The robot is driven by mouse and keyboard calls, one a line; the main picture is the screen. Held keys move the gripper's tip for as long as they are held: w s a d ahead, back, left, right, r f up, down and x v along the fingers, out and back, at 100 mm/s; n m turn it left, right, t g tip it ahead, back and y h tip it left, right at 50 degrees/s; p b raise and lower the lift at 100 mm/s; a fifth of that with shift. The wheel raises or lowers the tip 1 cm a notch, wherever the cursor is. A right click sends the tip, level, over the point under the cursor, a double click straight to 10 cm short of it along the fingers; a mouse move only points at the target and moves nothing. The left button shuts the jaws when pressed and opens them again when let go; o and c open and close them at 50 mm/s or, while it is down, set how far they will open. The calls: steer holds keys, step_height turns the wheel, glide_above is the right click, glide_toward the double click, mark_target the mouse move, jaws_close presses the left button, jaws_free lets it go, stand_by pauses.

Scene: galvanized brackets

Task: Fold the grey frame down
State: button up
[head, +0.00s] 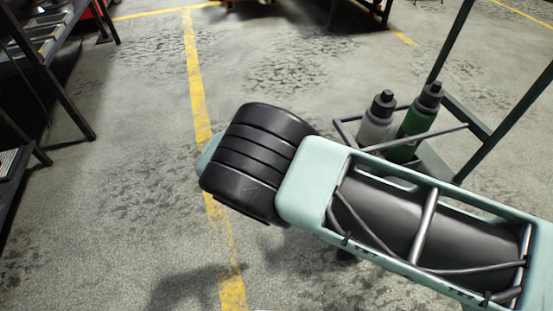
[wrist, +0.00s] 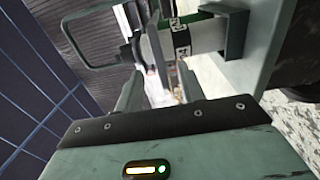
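In the wrist view a grey rounded frame (wrist: 66,32), a bent loop of bar, stands at the upper left, beyond my fingers and apart from the left one. My gripper (wrist: 158,82) shows its two fingers spread, with a gap between them. A thin upright bar and a pale cylinder with dark-lettered bands (wrist: 182,40) show beyond the gap. I see nothing clearly held. In the head view my arm covers the middle and right, and my gripper is out of sight. I cannot tell whether the loop shows there.
In the head view a dark green-grey rack (head: 470,125) holds a grey bottle (head: 376,122) and a green bottle (head: 416,122) behind my arm. Dark shelving (head: 50,75) stands at the left. The concrete floor (head: 130,190) between is clear.

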steer(key=v, duration=0.8)
steer(key=shift+a, duration=0.25)
steer(key=shift+s, duration=0.1)
steer(key=s+d+r+n+g+y, duration=0.1)
steer(key=s+d+r+g+y, duration=0.1)
steer(key=d+r+g+y, duration=0.6)
steer(key=s+d+r+n+t+y, duration=0.1)
steer(key=s+d+r+y, duration=0.25)
steer(key=s, duration=0.25)
steer(key=s+d+r+n+y+p, duration=0.1)
steer(key=s+d+r+y, duration=0.2)
steer(key=s+r, duration=0.25)
steer(key=s+d+r+n+t+y, duration=0.1)
steer(key=s+d+r+y, duration=0.25)
steer(key=s, duration=0.35)
step_height(320, 180, up, 38)
steer(key=a+p, duration=0.1)
steer(key=p, duration=3.7)
steer(key=shift+w+r, duration=0.15)
steer(key=shift+r, duration=0.05)
